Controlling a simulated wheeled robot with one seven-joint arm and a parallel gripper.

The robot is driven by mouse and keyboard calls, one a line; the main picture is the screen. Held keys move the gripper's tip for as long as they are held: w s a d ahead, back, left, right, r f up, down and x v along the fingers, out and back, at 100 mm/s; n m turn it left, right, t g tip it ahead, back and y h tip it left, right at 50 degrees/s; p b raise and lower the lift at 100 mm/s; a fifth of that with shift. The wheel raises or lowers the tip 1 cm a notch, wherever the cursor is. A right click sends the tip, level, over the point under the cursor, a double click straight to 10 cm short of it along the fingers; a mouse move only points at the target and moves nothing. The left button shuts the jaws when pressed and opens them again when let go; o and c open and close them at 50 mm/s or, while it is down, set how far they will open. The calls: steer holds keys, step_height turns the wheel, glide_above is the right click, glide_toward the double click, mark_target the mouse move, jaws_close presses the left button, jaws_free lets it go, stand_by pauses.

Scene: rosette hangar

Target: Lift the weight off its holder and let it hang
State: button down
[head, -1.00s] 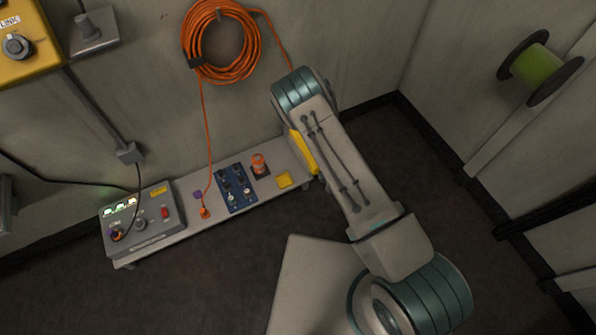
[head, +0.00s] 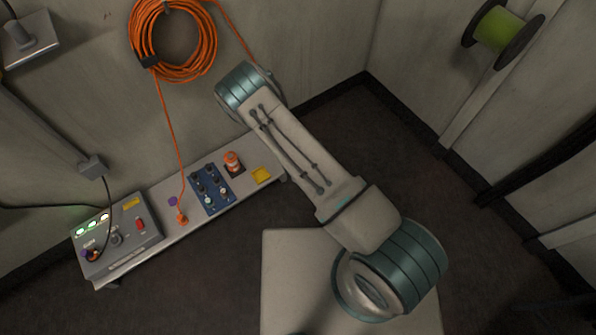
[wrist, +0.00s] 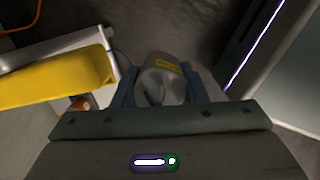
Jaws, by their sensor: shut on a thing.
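In the wrist view my gripper (wrist: 161,78) has its two dark fingers on either side of a rounded grey body with a yellow label, which looks like the weight (wrist: 180,82). It is shut on it. Dark floor shows beyond. I cannot tell whether the weight still touches its holder; no holder can be clearly made out. In the head view my arm reaches toward the wall, and the gripper and weight are hidden behind it.
A yellow bar (wrist: 55,80) lies close at the left of the wrist view. The low bench (head: 150,248) carries a grey control box (head: 118,240), a blue panel (head: 212,188) and a yellow block (head: 261,175). An orange cable coil (head: 172,40) hangs above. A green spool (head: 497,30) is at right.

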step_height(320, 180, down, 30)
steer(key=b, duration=2.6)
steer(key=shift+b, duration=0.4)
steer(key=c, duration=0.8)
jaws_free()
step_height(320, 180, up, 14)
steer(key=a+p, duration=0.1)
steer(key=p, duration=0.5)
steer(key=shift+s+a+f, duration=0.15)
steer(key=shift+s+a, duration=0.1)
steer(key=shift+s, duration=0.1)
